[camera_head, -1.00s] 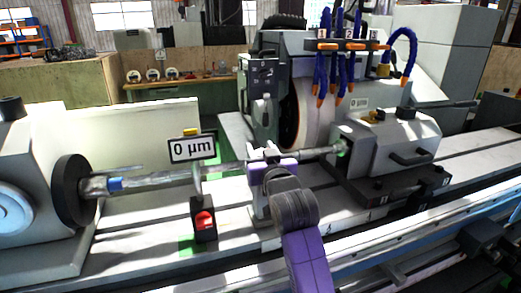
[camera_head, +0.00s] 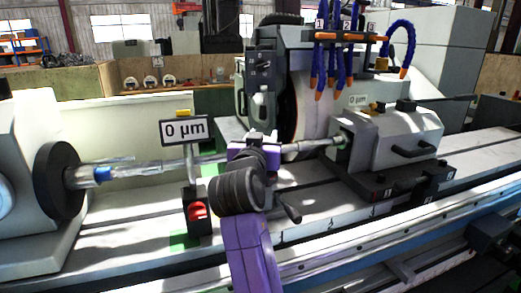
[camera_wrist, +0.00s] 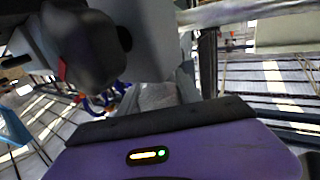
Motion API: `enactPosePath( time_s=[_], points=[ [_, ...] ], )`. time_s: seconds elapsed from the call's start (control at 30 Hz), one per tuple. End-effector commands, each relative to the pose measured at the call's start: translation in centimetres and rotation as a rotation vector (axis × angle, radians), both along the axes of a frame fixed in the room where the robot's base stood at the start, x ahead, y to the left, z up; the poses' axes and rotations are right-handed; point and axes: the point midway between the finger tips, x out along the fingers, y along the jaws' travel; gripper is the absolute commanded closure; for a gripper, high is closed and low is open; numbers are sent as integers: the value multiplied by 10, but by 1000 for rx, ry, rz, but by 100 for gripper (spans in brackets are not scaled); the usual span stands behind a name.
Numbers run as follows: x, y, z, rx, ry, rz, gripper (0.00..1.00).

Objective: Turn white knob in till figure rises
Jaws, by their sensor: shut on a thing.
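My purple gripper (camera_head: 253,148) is at the steady rest around the long shaft (camera_head: 130,173), in the middle of the machine. It is shut on a pale piece, likely the white knob (camera_wrist: 155,97), of which only a part shows past the black front edge of my gripper in the wrist view. In the head view my own arm hides the knob. The sign above the red-buttoned gauge stand (camera_head: 184,130) reads "0 µm". A smaller label (camera_head: 357,99) by the wheel housing also reads "0 µm".
A dark lever (camera_head: 289,209) sticks out low, just right of my wrist. The grinding wheel (camera_head: 308,103) and blue hoses (camera_head: 331,60) stand behind. The tailstock (camera_head: 395,140) is at the right, the workhead chuck (camera_head: 60,181) at the left. The table rail (camera_head: 400,228) runs along the front.

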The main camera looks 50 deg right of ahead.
Motion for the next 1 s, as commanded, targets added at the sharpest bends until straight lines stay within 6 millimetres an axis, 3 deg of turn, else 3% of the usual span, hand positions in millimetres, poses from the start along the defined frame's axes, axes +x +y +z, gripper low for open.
enactPosePath(
  time_s=[0.33, 0.87, 0.9, 1.0],
  points=[
    [-4, -1, -2, 0, -1, -148, 100],
    [-5, -2, 1, -1, 0, -174, 100],
    [-5, -2, 1, -2, 1, -174, 53],
    [-5, -2, 1, -1, 0, -174, 37]
  ],
)
